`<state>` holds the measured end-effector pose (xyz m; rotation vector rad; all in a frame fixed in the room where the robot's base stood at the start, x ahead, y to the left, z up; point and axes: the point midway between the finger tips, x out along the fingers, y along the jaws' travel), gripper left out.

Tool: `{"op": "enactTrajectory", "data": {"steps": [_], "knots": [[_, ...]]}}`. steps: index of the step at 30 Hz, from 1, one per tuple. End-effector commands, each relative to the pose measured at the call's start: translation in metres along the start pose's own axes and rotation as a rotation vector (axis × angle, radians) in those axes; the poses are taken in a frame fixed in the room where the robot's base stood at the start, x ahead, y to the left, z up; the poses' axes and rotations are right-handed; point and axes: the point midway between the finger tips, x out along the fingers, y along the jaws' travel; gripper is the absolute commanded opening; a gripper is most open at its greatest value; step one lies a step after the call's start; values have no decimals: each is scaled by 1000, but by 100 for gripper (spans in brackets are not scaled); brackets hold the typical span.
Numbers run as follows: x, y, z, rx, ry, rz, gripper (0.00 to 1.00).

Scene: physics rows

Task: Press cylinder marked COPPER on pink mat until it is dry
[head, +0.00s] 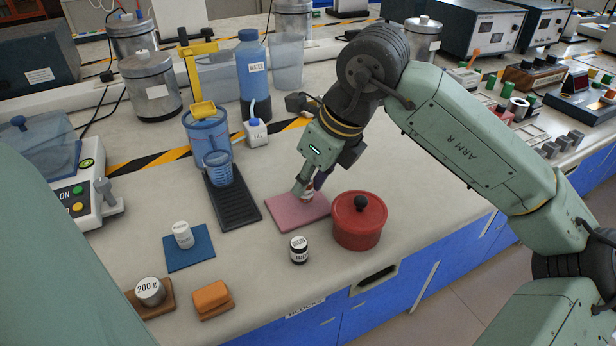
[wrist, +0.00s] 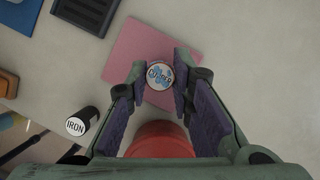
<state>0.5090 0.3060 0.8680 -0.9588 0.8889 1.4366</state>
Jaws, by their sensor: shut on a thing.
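The cylinder marked COPPER (wrist: 160,77) is between the fingers of my gripper (wrist: 161,72) in the wrist view. Its white top carries the lettering and blue patches that look like wet spots. The pink mat (wrist: 127,47) lies below it. In the head view my gripper (head: 308,187) points down over the pink mat (head: 283,212) and is shut on the cylinder (head: 307,197), which is partly hidden by the fingers. The cylinder's base is at or very close to the mat; I cannot tell whether it touches.
A red lidded pot (head: 358,228) stands close on the right of the mat. A black-bodied IRON cylinder (head: 299,252) stands in front. A black ridged tray (head: 240,207) lies to the left. A white cylinder (head: 183,238) stands on a blue mat (head: 203,257).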

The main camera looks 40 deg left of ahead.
Motion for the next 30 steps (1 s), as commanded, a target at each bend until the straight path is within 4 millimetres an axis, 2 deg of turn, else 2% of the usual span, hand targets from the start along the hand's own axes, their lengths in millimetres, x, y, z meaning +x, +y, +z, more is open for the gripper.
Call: {"op": "enactTrajectory", "data": {"steps": [30], "knots": [[10, 0, -4, 0, -1, 0, 0]]}}
